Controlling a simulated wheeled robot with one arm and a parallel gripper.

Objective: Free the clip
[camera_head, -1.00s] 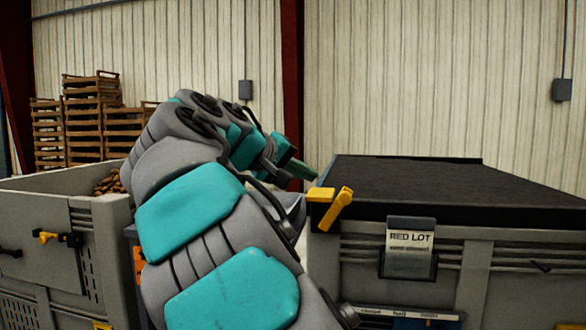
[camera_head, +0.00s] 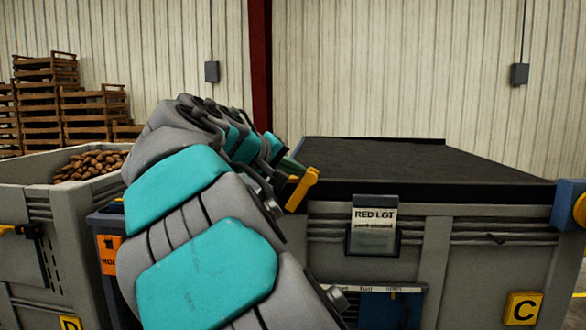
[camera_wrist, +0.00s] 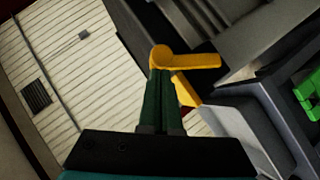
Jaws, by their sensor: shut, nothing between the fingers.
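The yellow clip (camera_head: 302,189) sits at the near left top corner of the grey crate (camera_head: 440,235) with the black cover (camera_head: 410,165). Its lever slants in the head view, and my gripper hides part of its body. In the wrist view the clip (camera_wrist: 195,61) has a round hub and a lever pointing right. My gripper (camera_head: 293,166) is shut and empty at the clip. In the wrist view its green fingertips (camera_wrist: 160,74) are at the hub, overlapping its lower edge; I cannot tell whether they touch it.
A "RED LOT" tag (camera_head: 374,225) hangs on the crate's front, with a yellow C label (camera_head: 523,308) at lower right. A grey bin of potatoes (camera_head: 90,165) stands left. A blue part (camera_head: 568,205) is at the far right. A green object (camera_wrist: 308,95) shows in the wrist view.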

